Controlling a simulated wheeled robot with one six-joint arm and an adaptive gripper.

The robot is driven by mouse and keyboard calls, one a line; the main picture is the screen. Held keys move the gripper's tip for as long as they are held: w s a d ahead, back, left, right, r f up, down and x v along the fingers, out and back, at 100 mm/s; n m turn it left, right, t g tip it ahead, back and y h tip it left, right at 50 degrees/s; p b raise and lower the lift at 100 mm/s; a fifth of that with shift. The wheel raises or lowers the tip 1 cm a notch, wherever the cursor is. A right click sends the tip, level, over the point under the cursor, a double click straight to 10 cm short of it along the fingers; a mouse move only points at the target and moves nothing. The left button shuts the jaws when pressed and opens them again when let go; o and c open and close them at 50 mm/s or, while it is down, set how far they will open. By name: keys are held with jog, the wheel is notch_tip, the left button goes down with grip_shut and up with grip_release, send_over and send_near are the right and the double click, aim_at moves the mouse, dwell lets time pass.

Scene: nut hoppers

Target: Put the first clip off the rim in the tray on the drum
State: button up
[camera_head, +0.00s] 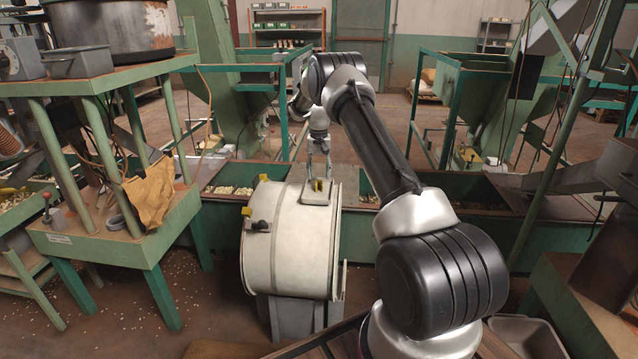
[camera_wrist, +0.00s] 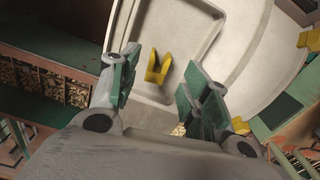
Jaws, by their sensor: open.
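The pale drum (camera_head: 285,245) stands mid-view, with a shallow light tray (camera_head: 309,198) on top. A yellow clip (camera_head: 317,185) is in the tray. In the wrist view, the clip (camera_wrist: 158,66) appears to lie on the floor of the tray (camera_wrist: 185,22), beyond the fingertips and apart from both fingers. My gripper (camera_head: 319,168) is above the tray, pointing down, open and empty; it also shows in the wrist view (camera_wrist: 158,80). Two more yellow clips, an upper one (camera_head: 263,178) and a lower one (camera_head: 246,211), sit at the drum's left rim.
A green trough (camera_head: 235,178) with nuts runs behind the drum. A green stand (camera_head: 120,235) with a brown cloth (camera_head: 151,193) is at left. A grey bin (camera_head: 525,337) is on the floor at lower right.

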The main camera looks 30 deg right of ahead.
jog(key=s+a+r, duration=0.2)
jog(key=s+r, duration=0.1)
jog(key=r, duration=0.5)
jog(key=s+a+r+n+t, duration=0.1)
jog(key=s+r, duration=0.2)
jog(key=r, duration=0.5)
jog(key=s+a+r, duration=0.2)
jog(key=s+r, duration=0.1)
jog(key=r, duration=0.4)
jog(key=s+a+r+n+t, duration=0.1)
jog(key=s+a+r, duration=0.1)
jog(key=s+r, duration=0.4)
jog(key=s+a+r+n, duration=0.1)
jog(key=s+a+r, duration=0.15)
jog(key=s, duration=0.55)
jog(key=s+a+f+n+t, duration=0.1)
jog(key=s, duration=1.3)
jog(key=s+a+f+n+t, duration=0.1)
jog(key=s+a+f, duration=0.1)
jog(key=s, duration=1.1)
jog(key=shift+s, duration=0.4)
